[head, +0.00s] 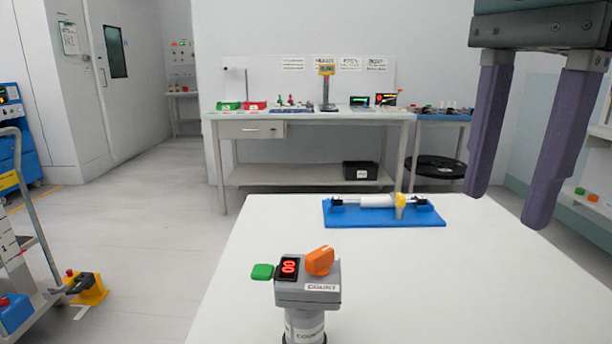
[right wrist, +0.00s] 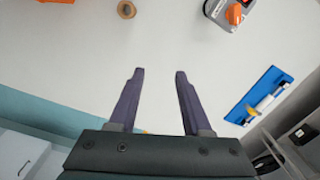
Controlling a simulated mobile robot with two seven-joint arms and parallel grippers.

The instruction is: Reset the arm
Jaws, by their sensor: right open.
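A grey counter unit (head: 307,292) stands on the white table on a round post. It has a red lit display (head: 289,268), an orange lever or knob (head: 320,260) tilted up to the right, and a green tab (head: 262,271) at its left. It also shows at the top of the right wrist view (right wrist: 222,14). A blue base (head: 384,214) behind it carries a white roller (head: 377,201) and a yellow upright piece (head: 401,202). My right gripper (head: 508,207) is open and empty, above the table's right side, apart from both. My left gripper is not in view.
The white table (head: 450,290) is mostly bare around the unit. In the right wrist view a tan ring (right wrist: 126,9) and an orange thing at the top left edge show. A workbench (head: 310,116) with small items stands behind. A cart (head: 30,250) is at left.

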